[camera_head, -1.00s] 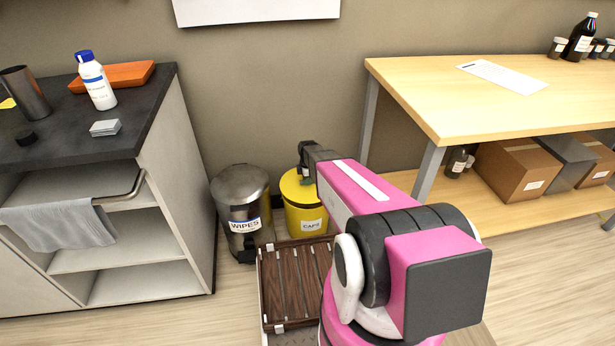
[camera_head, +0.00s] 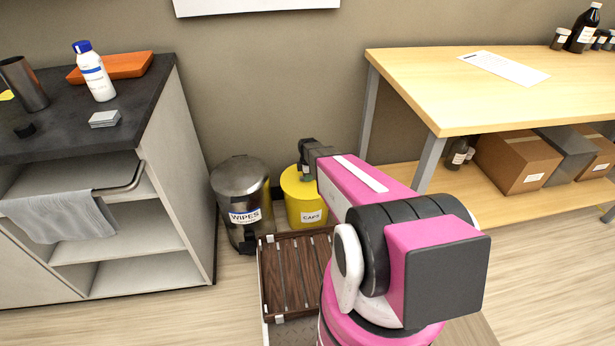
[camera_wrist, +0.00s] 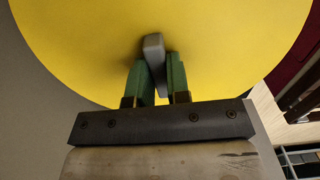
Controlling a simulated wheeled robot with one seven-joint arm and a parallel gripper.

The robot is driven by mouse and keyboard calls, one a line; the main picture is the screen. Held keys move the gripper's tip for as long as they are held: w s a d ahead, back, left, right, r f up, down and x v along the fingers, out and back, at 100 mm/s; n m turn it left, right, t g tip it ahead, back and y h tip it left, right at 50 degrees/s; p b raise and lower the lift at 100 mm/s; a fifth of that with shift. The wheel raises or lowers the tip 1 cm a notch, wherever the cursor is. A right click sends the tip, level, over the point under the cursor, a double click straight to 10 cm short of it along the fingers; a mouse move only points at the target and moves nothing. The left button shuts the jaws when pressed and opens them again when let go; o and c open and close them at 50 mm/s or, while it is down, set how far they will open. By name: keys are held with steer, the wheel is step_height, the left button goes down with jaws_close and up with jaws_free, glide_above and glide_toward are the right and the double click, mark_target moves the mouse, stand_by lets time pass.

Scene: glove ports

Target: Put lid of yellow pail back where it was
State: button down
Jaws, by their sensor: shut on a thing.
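The yellow pail (camera_head: 307,212), labelled CAPS, stands on the floor against the wall. Its round yellow lid (camera_head: 291,183) is over the pail's top, partly hidden by my gripper and arm; I cannot tell whether it is fully seated. In the wrist view the lid (camera_wrist: 215,45) fills most of the picture as a yellow disc with a grey handle (camera_wrist: 153,50). My gripper (camera_wrist: 161,75) has its green fingers on both sides of this handle and is shut on it. In the head view my gripper (camera_head: 306,172) is at the lid's top.
A metal bin (camera_head: 241,190) labelled WIPES stands close left of the pail. A slatted brown rack (camera_head: 285,285) is in front. A wooden table (camera_head: 450,95) with boxes on its shelf is to the right, and a dark-topped cabinet (camera_head: 160,170) is to the left.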

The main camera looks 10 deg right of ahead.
steer(key=shift+f, duration=0.45)
steer(key=c, duration=1)
jaws_free()
step_height(320, 180, up, 11)
steer(key=s+r+m, duration=0.6)
steer(key=s+m, duration=0.2)
steer(key=s, duration=0.3)
steer(key=s+r+m, duration=0.7)
steer(key=s+m, duration=0.2)
steer(key=s, duration=0.2)
steer(key=shift+m, duration=0.3)
